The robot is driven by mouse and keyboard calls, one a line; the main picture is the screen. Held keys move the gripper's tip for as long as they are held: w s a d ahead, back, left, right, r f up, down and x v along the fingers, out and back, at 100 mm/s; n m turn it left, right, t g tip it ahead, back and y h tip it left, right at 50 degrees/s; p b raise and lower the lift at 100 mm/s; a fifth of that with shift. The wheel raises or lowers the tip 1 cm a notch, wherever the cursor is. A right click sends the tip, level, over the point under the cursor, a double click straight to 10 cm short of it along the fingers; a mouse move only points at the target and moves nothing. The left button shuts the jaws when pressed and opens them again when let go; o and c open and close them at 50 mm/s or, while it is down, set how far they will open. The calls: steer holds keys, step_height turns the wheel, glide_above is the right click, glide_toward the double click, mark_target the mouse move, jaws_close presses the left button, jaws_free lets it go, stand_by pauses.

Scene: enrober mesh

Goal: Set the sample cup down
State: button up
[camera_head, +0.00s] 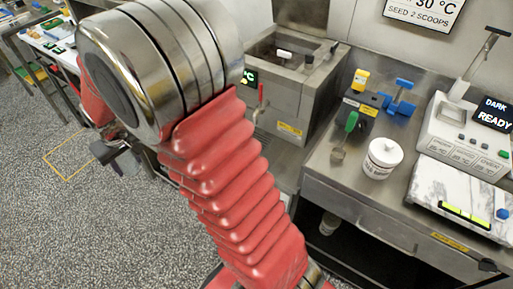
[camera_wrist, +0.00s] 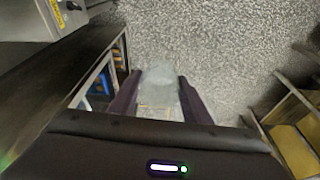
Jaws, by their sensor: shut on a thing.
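In the wrist view, the sample cup (camera_wrist: 158,92) is a pale, translucent cup between two dark fingers. My gripper (camera_wrist: 160,82) is shut on it, with a finger along each side. The speckled floor shows behind and beyond the cup, so it is held in the air; its contents are not clear. In the head view, my gripper (camera_head: 107,151) is a small dark shape left of my red-sleeved arm, above the floor. My arm hides part of that area, and the cup is too small there to make out well.
A steel machine (camera_head: 290,85) stands behind. In the wrist view, a yellow-panelled frame (camera_wrist: 298,150) is at lower right.

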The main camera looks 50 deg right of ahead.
steer(key=shift+d, duration=0.25)
steer(key=s+d+f+m+h, duration=0.1)
steer(key=s+d+m, duration=0.25)
steer(key=d, duration=0.95)
steer(key=s+d+f+m, duration=0.2)
steer(key=s+d, duration=0.2)
steer(key=d, duration=0.8)
steer(key=s+d+f+m, duration=0.1)
steer(key=s+d+m, duration=0.1)
steer(key=s+d, duration=0.7)
steer(key=s+d+f+m+g+h, duration=0.1)
steer(key=s+d+m, duration=0.1)
steer(key=s+d, duration=0.6)
steer(key=shift+s+d+f, duration=0.25)
steer(key=shift+s+d, duration=0.1)
steer(key=shift+d, duration=0.25)
steer(key=shift+m, duration=0.25)
steer(key=shift+f, duration=3.15)
